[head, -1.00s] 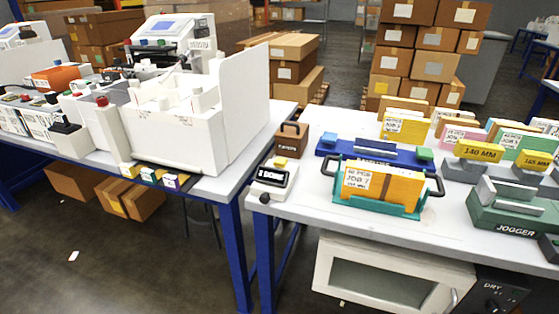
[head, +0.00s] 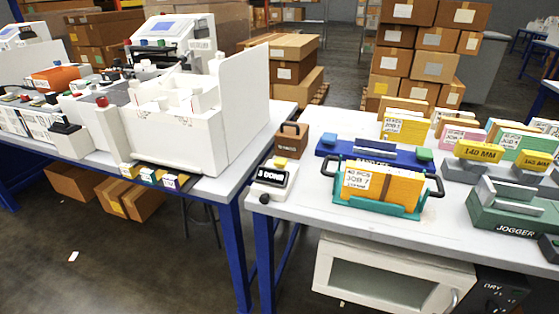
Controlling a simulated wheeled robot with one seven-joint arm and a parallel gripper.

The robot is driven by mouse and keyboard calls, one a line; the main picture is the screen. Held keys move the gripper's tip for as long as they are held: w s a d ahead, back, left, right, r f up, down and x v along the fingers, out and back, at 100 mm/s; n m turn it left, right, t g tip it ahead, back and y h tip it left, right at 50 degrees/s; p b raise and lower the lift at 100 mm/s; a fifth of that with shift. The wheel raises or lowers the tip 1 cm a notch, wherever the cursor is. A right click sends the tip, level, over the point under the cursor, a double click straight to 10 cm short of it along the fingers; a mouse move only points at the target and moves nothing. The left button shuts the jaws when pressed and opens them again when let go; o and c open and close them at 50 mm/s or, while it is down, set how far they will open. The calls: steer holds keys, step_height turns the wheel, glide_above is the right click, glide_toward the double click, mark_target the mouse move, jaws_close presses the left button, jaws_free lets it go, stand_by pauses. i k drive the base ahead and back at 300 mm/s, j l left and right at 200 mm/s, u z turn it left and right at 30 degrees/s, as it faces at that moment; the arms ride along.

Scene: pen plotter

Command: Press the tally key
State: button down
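The tally counter (head: 272,180) is a small white box with a black knob low on its left side. It stands at the front left corner of the right table, and its lettering seems to read "5 DONE". A yellow key (head: 281,162) sits on top toward the back. Nothing covers the key or touches it. My gripper is not in the head view, so its state is hidden.
A brown block with a handle (head: 291,136) stands just behind the counter. A teal tray (head: 382,206) of yellow card stacks and a blue fixture (head: 328,147) are to its right. A tall white machine (head: 243,100) stands on the left table, across a gap.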

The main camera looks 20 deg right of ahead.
mark_target(280, 162)
steer(key=i+l+u, duration=0.1)
steer(key=i+u, duration=0.15)
steer(key=i, duration=0.35)
steer(key=i+l+u, duration=0.2)
steer(key=i, duration=0.35)
